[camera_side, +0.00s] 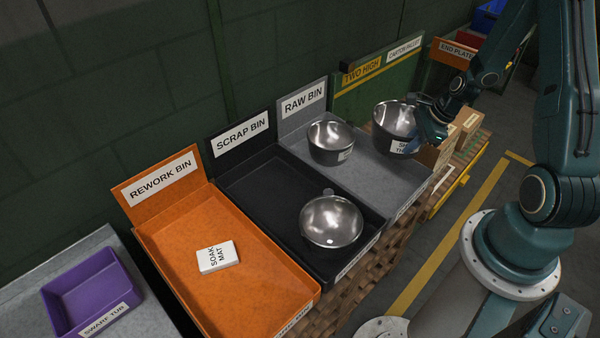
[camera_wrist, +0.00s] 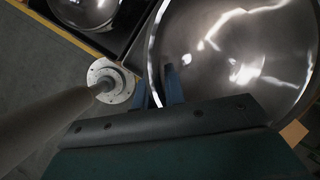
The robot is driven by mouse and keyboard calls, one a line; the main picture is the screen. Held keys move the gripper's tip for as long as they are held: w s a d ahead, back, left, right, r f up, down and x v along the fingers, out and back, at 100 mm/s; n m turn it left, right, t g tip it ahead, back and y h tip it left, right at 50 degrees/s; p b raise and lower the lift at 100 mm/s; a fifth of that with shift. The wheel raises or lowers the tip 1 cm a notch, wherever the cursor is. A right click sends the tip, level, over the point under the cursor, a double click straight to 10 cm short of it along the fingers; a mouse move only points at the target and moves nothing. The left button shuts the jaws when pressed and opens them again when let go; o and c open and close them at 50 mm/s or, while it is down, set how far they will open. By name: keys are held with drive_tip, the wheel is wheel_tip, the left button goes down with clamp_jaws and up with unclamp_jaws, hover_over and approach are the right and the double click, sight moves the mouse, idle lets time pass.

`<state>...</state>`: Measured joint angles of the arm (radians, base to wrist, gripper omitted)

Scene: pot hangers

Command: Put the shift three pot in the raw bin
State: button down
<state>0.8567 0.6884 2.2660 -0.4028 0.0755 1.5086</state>
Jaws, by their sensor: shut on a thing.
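The pot with a label partly reading "SH... TH..." (camera_side: 393,121) is a shiny metal bowl at the right end of the grey raw bin (camera_side: 372,170). My gripper (camera_side: 432,122) is shut on its right rim. In the wrist view the pot (camera_wrist: 235,55) fills the upper right, with the gripper's blue fingers (camera_wrist: 160,88) at its rim. Part of its label is hidden by my gripper. The pot looks upright, over or in the raw bin; I cannot tell whether it touches the floor of the bin. A second metal pot (camera_side: 331,141) stands in the raw bin to its left.
A third pot (camera_side: 331,221) sits in the black scrap bin (camera_side: 262,190). The orange rework bin (camera_side: 180,245) holds a white soak mat box (camera_side: 218,257). A purple swarf tub (camera_side: 90,290) stands at far left. Cartons (camera_side: 468,121) lie on a pallet to the right.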

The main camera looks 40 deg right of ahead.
drive_tip(key=shift+f, duration=0.1)
wheel_tip(320, 180, down, 16)
idle(1.0)
drive_tip(key=shift+f, duration=1.9)
drive_tip(key=shift+f, duration=0.1)
drive_tip(key=c, duration=1.5)
unclamp_jaws()
drive_tip(key=shift+o, duration=0.2)
drive_tip(key=v, duration=1.2)
